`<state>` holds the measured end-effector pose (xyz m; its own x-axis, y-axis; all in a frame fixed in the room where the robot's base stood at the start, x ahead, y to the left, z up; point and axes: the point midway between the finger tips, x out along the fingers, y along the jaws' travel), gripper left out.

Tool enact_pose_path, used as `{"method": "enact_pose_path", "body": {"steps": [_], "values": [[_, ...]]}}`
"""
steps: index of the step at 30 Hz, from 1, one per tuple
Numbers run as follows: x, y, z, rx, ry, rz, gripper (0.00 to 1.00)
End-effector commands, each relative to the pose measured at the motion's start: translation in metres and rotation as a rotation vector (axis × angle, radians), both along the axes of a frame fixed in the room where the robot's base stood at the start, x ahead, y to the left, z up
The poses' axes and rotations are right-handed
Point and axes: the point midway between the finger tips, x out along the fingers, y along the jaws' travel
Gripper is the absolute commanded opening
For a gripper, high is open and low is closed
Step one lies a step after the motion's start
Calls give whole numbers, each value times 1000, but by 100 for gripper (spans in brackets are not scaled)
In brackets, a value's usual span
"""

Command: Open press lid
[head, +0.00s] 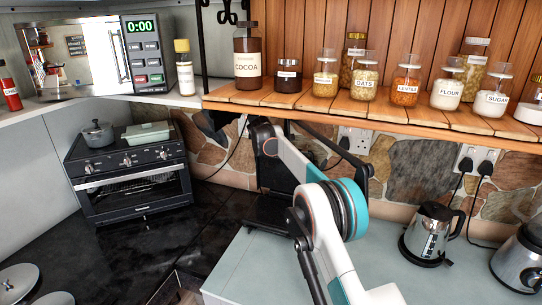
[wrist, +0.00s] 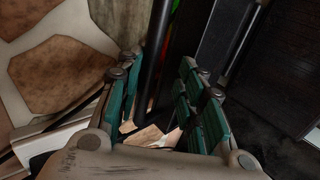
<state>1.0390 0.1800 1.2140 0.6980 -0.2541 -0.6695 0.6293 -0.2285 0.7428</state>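The press is a black appliance on the counter behind my arm in the head view. Its dark lid (head: 274,174) appears to stand raised at a steep angle above the low base (head: 262,214); my arm hides part of both. In the wrist view a dark, ribbed-looking panel (wrist: 280,55), likely part of the press, fills the upper right. My gripper (wrist: 160,64) is open, its teal-padded fingers apart. A black bar (wrist: 158,60) runs through the gap between them; I cannot tell whether either finger touches it. In the head view my gripper is not clear.
A toaster oven (head: 135,178) with a pot on top stands left. A wooden shelf (head: 380,109) with several jars hangs above the press. A kettle (head: 428,233) and a blender (head: 521,262) stand right. The pale counter (head: 255,262) in front is clear. Stone wall (wrist: 60,75) lies close left of my gripper.

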Motion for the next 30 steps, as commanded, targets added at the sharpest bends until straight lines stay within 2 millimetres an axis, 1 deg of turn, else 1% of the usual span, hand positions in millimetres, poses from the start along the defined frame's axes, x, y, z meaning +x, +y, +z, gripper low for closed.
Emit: {"method": "enact_pose_path", "body": {"steps": [5, 11, 17, 24, 30], "values": [[-14, 6, 13, 0, -1, 3, 33], [-35, 14, 33, -1, -2, 3, 33], [-66, 25, 31, -1, -1, 4, 33], [-108, 41, 31, -1, -3, 4, 33], [-134, 50, 31, -1, -2, 3, 33]]}}
